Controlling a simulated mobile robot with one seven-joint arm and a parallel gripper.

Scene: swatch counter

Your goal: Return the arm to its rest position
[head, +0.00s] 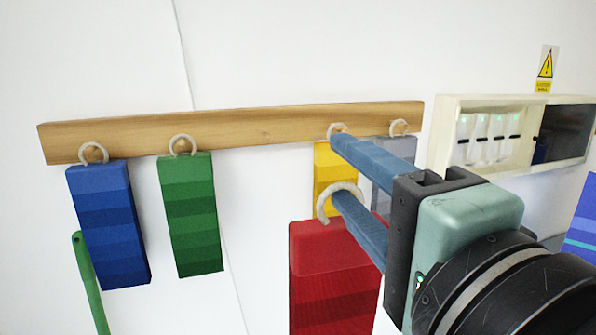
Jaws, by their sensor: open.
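My gripper (338,170) reaches in from the right, its two blue fingers apart, one above the other, pointing left. A red striped swatch (333,275) hangs below the lower finger, nearer to me than the rail. Its pale ring crosses at the lower fingertip; I cannot tell whether the ring is looped over the finger or only touches it. A yellow swatch (328,168) on the rail is partly hidden by the upper finger and the red swatch. The far ends of the swatches behind my gripper are hidden.
A wooden rail (265,132) on the white wall also holds a blue swatch (108,225), a green swatch (190,215) and a grey swatch (382,175) beside my fingers. A green rod (88,280) stands lower left. A wall box (490,135) is at right, behind my gripper.

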